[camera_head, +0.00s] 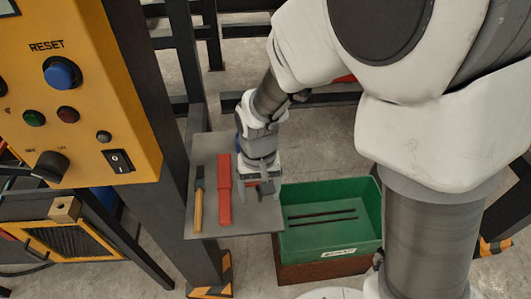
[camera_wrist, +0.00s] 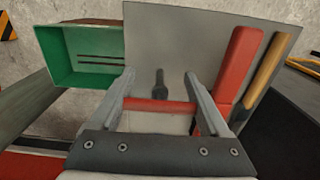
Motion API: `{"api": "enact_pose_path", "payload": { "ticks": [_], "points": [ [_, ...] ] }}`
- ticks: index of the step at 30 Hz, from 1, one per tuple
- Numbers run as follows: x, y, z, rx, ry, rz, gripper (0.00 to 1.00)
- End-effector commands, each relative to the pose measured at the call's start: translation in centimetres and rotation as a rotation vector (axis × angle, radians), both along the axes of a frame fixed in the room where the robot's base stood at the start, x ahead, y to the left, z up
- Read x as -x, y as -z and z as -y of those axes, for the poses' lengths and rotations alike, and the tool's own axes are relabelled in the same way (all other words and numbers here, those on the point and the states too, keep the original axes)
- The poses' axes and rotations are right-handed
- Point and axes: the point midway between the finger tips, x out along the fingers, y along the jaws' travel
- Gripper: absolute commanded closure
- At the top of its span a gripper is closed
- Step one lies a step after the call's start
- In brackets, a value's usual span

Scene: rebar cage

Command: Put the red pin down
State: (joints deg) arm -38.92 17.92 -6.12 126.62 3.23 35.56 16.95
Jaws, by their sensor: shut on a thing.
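My gripper (camera_head: 262,190) is above the right part of a grey shelf (camera_head: 207,150). In the wrist view its two fingers (camera_wrist: 160,95) are shut on a short red pin (camera_wrist: 158,105), which lies crosswise between them. In the head view the fingers mostly hide the held pin. I cannot tell whether the pin touches the shelf. The shelf's bare surface also shows in the wrist view (camera_wrist: 185,35).
A long red piece (camera_head: 224,190) and an orange-handled tool (camera_head: 198,205) lie left of my gripper on the shelf. A green bin (camera_head: 355,235) with two dark rods stands right of it. A yellow control box (camera_head: 90,90) and dark post stand left.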

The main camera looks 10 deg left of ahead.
Motion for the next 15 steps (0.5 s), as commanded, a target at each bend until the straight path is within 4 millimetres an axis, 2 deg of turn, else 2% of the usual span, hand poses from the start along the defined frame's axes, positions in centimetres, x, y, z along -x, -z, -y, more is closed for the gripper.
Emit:
{"api": "enact_pose_path", "payload": {
  "ticks": [7,8,10,11,15],
  "points": [
    [0.01,0.45,-0.02,0.0,0.0,0.0,0.81],
    [0.02,0.31,-0.01,0.0,0.0,0.0,0.15],
    [0.02,0.28,-0.01,0.0,0.0,0.0,0.02],
    [0.02,0.28,-0.01,0.0,0.0,0.0,0.0],
    [0.02,0.28,-0.01,0.0,0.0,0.0,0.0]
  ]
}}
